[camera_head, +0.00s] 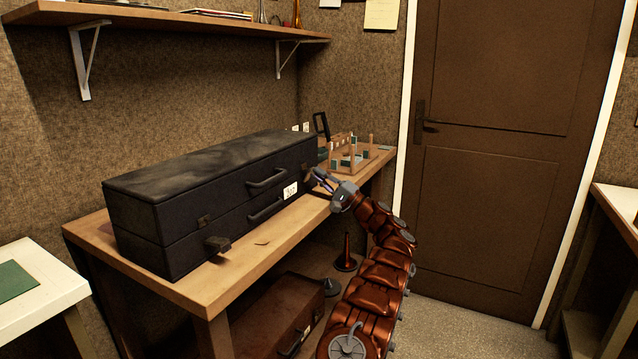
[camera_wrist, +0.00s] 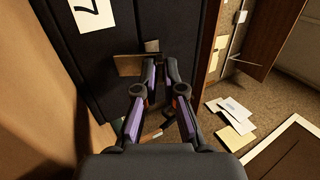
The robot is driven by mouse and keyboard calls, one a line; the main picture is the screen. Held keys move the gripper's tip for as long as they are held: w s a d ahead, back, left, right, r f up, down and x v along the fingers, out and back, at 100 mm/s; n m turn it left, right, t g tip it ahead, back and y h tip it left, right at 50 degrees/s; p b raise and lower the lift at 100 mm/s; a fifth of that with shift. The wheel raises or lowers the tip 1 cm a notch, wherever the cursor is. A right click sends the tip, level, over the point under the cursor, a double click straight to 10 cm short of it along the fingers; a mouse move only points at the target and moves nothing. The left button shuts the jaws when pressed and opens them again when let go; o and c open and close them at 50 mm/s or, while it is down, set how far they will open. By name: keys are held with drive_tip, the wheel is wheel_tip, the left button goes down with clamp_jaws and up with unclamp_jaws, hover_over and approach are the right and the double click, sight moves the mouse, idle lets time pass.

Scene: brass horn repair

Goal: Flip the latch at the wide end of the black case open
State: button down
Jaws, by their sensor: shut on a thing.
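The black case (camera_head: 215,190) lies closed along the wooden bench. My gripper (camera_head: 316,177) is at the front face of the case, near its right end. In the wrist view the two fingertips (camera_wrist: 161,68) are close together at the edge of a small brownish latch plate (camera_wrist: 127,65) on the case's dark face. The jaws are shut on this latch; the fingers hide part of it. Another latch (camera_head: 217,244) near the left end of the front sticks outward, below its catch (camera_head: 205,220).
Two handles (camera_head: 267,178) and a white label (camera_head: 290,190) are on the case front. A wooden peg rack (camera_head: 352,157) stands behind my gripper on the bench (camera_head: 215,288). A brown case (camera_head: 275,315) sits below. A closed door (camera_head: 480,180) is at right.

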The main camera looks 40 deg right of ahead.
drive_tip(key=shift+f, duration=0.1)
idle(0.5)
drive_tip(key=c, duration=1.3)
unclamp_jaws()
drive_tip(key=v, duration=1.2)
drive_tip(key=shift+f, duration=0.15)
